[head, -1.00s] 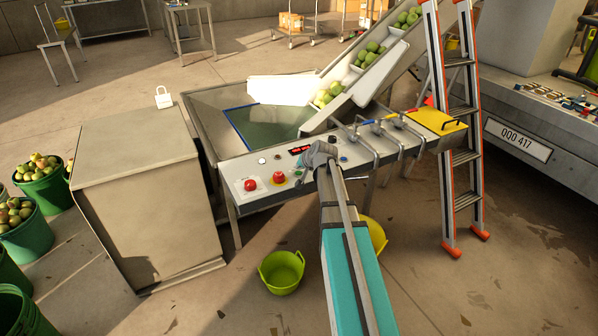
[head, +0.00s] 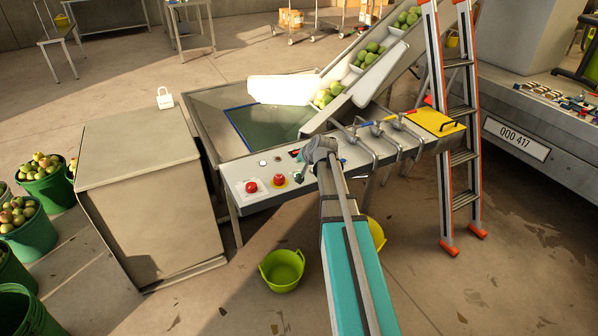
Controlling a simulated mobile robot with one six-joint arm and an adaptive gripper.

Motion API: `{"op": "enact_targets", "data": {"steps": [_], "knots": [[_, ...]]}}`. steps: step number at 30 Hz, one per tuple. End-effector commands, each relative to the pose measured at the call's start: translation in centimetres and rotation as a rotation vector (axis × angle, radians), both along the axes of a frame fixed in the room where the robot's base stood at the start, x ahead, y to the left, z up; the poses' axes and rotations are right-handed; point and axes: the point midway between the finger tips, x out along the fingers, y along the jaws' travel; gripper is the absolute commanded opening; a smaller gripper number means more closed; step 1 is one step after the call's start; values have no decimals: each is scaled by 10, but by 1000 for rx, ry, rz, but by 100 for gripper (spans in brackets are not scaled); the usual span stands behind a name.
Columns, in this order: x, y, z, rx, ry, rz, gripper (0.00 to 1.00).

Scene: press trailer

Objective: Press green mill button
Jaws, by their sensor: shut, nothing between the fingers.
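The control panel (head: 233,172) is a pale sloped strip along the front of the steel press table. It carries two red buttons, one on a white plate (head: 251,187) and one on a yellow plate (head: 279,180). A small green spot, apparently the green button (head: 299,178), lies right of the red ones, close to my arm's end. My gripper (head: 302,156) is over the panel, small and mostly hidden behind my wrist. It looks shut and empty. I cannot tell whether it touches the panel.
Metal levers (head: 357,143) stand on the panel right of my wrist. A ladder (head: 456,130) stands further right. A grey cabinet (head: 150,200) is at left, with green apple buckets (head: 50,190) beyond it. A lime tub (head: 282,270) sits on the floor below.

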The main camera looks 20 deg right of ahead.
Motion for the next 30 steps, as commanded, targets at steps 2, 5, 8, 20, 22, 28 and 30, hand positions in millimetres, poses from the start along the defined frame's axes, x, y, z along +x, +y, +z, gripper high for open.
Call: {"op": "enact_targets", "data": {"steps": [2,5,8,20,22,28,30], "knots": [[0,0,9,0,0,0,0],[0,0,14,0,0,0,0],[0,0,15,0,0,0,0],[0,0,14,0,0,0,0],[0,0,14,0,0,0,0],[0,0,14,0,0,0,0],[0,0,14,0,0,0,0]]}}
